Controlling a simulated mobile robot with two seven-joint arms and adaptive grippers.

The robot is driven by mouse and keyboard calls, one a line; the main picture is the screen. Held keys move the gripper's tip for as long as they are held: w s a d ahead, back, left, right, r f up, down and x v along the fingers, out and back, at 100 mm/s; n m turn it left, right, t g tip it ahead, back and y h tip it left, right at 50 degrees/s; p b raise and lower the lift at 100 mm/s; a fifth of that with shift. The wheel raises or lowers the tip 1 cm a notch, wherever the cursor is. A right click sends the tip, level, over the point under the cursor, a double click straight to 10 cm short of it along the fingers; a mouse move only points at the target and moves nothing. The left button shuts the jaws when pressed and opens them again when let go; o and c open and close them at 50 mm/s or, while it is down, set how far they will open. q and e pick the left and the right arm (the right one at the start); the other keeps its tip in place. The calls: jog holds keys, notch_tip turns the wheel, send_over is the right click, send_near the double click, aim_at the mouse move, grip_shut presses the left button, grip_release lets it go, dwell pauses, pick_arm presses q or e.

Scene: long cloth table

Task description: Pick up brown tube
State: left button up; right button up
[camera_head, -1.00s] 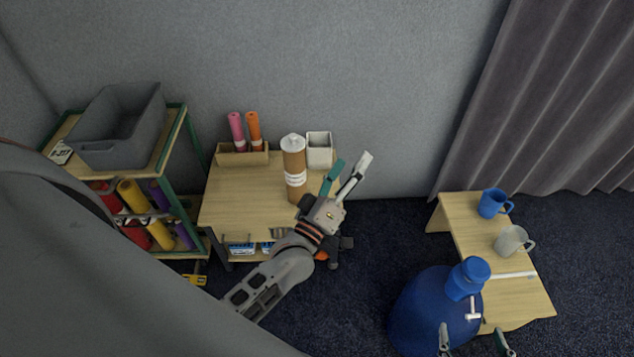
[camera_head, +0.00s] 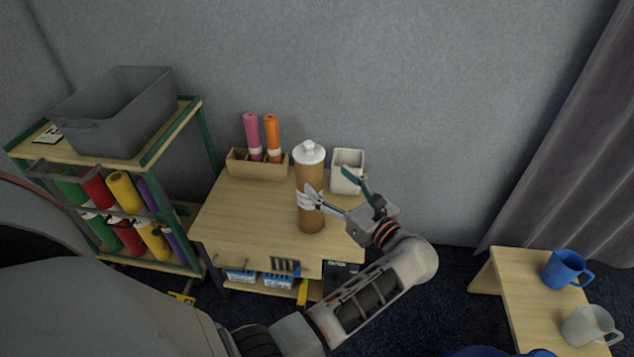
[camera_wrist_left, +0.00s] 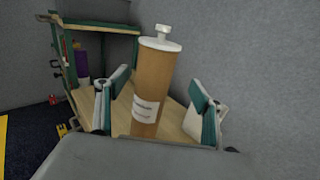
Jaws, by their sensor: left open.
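The brown tube (camera_head: 311,176) stands upright on the small wooden table (camera_head: 238,215), with a white cap and a white label. My left gripper (camera_head: 332,190) is open at the tube's right side, with one finger reaching in front of the tube's label. In the left wrist view, the brown tube (camera_wrist_left: 154,85) stands between the two spread fingers of the left gripper (camera_wrist_left: 158,108). I cannot tell whether either finger touches it. The tube's foot is hidden in the wrist view. My right gripper does not show now.
A white square cup (camera_head: 347,170) stands just behind the gripper. A wooden holder (camera_head: 258,166) with pink and orange tubes is behind left. A shelf with a grey bin (camera_head: 117,112) stands left. Mugs, one blue (camera_head: 567,269), sit on a low table at right.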

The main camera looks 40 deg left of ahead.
aim_at(317, 175)
pick_arm(q)
jog(key=x, duration=0.2)
jog(key=shift+a+r, duration=0.15)
jog(key=shift+a, duration=0.15)
jog(key=x, duration=0.4)
jog(key=shift+s+a, duration=0.15)
jog(key=shift+s, duration=0.25)
jog(key=shift+w+a, duration=0.15)
jog(key=shift+a, duration=0.35)
jog(key=c, duration=1.7)
